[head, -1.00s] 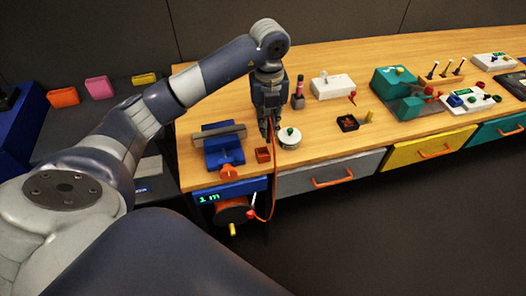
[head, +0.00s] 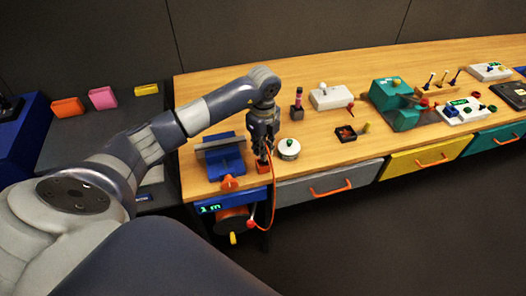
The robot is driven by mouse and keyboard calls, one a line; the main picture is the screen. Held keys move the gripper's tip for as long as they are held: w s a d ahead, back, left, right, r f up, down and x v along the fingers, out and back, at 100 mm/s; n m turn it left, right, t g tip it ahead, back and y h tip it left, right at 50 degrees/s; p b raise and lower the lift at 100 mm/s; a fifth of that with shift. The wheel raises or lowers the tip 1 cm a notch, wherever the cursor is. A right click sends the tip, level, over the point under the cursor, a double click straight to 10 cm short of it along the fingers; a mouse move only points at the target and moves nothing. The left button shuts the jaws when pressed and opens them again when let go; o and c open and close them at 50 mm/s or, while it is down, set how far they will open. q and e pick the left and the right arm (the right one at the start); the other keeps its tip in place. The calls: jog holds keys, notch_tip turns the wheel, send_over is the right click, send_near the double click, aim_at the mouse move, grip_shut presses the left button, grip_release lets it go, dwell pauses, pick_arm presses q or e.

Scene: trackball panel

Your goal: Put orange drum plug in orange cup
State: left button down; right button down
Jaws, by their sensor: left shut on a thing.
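The small square orange cup (head: 263,168) stands on the bench near its front edge, beside the blue vise. My left gripper (head: 262,157) points down right over the cup and is shut on the orange drum plug, which its fingers largely hide. I cannot tell whether the plug's tip is inside the cup or just above it. The orange cable (head: 275,185) loops from the gripper down over the bench edge to the orange drum (head: 233,219) below. My right gripper is not in view.
A blue vise (head: 223,156) with a grey bar stands close left of the cup. A dark tray (head: 346,133) lies farther right. Bare wood lies between these.

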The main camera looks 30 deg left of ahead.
pick_arm(q)
notch_tip(320, 180, down, 2)
jog(key=shift+f, duration=0.1)
jog(key=shift+f, duration=0.1)
jog(key=shift+f, duration=0.15)
jog(key=c, duration=1.6)
grip_release()
jog(key=shift+r, duration=0.55)
notch_tip(320, 180, up, 11)
jog(key=b, duration=0.2)
jog(key=shift+r+b, duration=0.2)
jog(key=shift+b, duration=0.1)
